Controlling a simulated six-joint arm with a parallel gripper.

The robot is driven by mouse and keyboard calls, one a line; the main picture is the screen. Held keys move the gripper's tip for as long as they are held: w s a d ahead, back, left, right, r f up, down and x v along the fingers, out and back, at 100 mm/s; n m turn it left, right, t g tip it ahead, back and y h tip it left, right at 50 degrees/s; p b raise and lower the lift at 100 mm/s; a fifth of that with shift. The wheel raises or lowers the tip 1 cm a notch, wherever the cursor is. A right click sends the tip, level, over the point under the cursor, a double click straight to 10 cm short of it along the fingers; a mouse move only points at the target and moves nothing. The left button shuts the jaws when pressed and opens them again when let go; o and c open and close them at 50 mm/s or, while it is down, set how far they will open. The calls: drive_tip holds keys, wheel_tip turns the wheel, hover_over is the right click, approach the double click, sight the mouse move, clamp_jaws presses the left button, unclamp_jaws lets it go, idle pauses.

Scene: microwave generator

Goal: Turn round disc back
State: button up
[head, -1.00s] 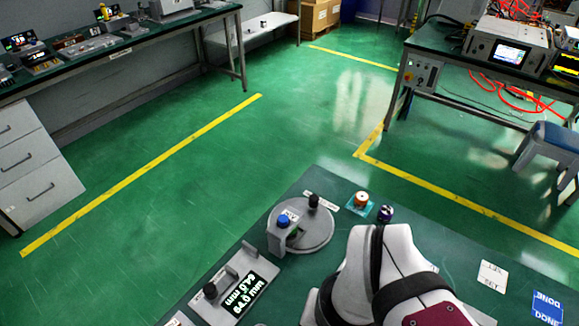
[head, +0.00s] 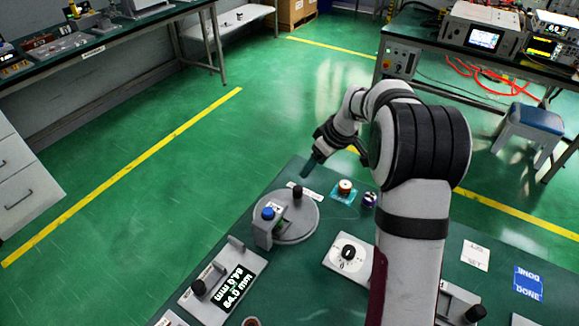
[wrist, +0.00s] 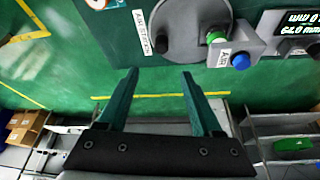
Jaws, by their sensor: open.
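The grey round disc (head: 300,226) lies flat on the green bench, with an upright black knob (head: 297,191) near its far edge. A grey bracket with a blue button (head: 267,213) reaches over its left side. My gripper (head: 308,170) is above and beyond the far edge of the disc, apart from the knob. In the wrist view, the two teal fingers of my gripper (wrist: 158,75) are spread with nothing between them. The disc (wrist: 185,20), its black knob (wrist: 162,45), a green part (wrist: 216,37) and the blue button (wrist: 240,61) lie ahead of the fingertips.
A digital readout box (head: 215,292) stands left of the disc, and a dial panel (head: 348,254) stands to its right. An orange-topped spool (head: 345,187) and a small dark purple item (head: 369,200) sit near the bench's far edge. Open floor lies beyond.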

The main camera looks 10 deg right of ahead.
sight(298, 187)
drive_tip(key=x, duration=1.4)
drive_tip(key=shift+s+a+f, duration=0.1)
drive_tip(key=shift+s+f, duration=0.05)
clamp_jaws()
idle(0.6)
